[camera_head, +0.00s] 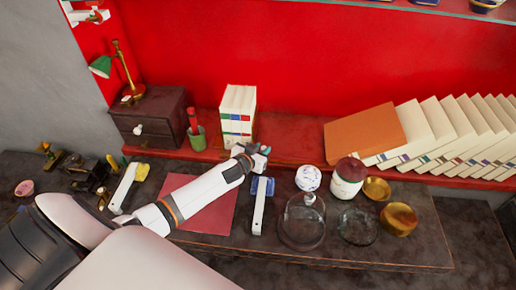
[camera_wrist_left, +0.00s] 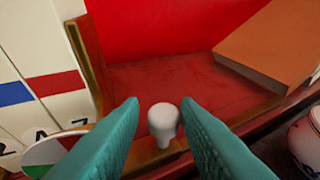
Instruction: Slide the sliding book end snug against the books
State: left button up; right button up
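Upright white books (camera_head: 238,112) stand on the red shelf, with colored bands on their spines; they also show at the left of the left wrist view (camera_wrist_left: 38,70). A thin brown, brass-edged panel (camera_wrist_left: 84,62), seemingly the sliding book end, stands beside their right side; any gap is hard to tell. A white knob (camera_wrist_left: 163,122) sits low in front, between my fingers. My left gripper (camera_wrist_left: 160,112) is open around the knob, teal fingers apart on either side, with no clear contact. In the head view the left gripper (camera_head: 260,156) is just below and right of the books. My right gripper is not in view.
An orange-brown book (camera_head: 362,135) and several white books (camera_head: 455,125) lean at the right of the shelf. A white jar with a dark red lid (camera_head: 347,180), a glass dome (camera_head: 302,220) and brass bowls (camera_head: 398,219) stand on the counter. Shelf space between the book groups is clear.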

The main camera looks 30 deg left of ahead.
pick_arm(q)
jog(key=b+v, duration=0.2)
jog(key=v, duration=1)
jog(key=shift+f, duration=0.1)
